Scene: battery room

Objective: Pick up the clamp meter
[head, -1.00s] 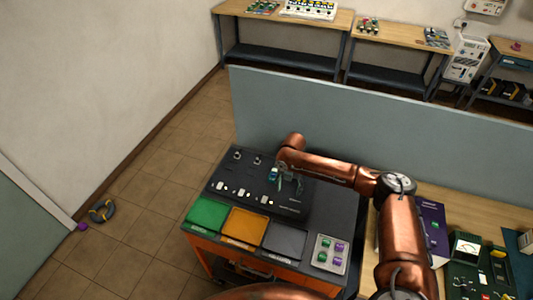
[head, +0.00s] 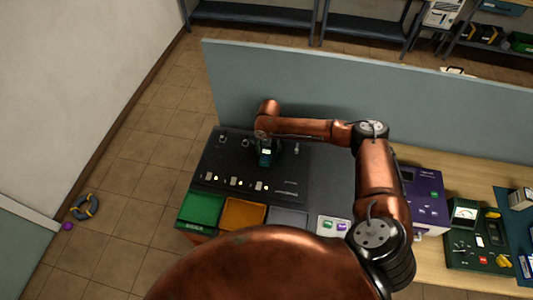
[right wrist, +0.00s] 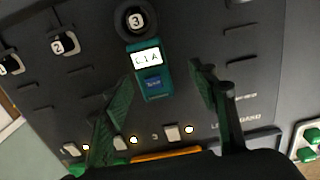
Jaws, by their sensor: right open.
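The clamp meter (right wrist: 151,75) is a small teal device with a lit white display and a blue label. In the right wrist view a black ring at its top surrounds the label "3" on the black panel (right wrist: 205,105). In the head view the clamp meter (head: 265,160) shows as a small teal shape on the panel. My right gripper (right wrist: 160,92) is open, its two green-padded fingers on either side of the clamp meter's lower part, apart from it. Whether the meter touches the panel I cannot tell. My left gripper is not in view.
Posts labelled 1 and 2 (right wrist: 58,43) stand left of the clamp meter. Green (head: 202,209), orange (head: 243,213) and grey trays line the panel's front. A blue-grey partition (head: 330,95) stands behind. A purple box (head: 424,200) is to the right.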

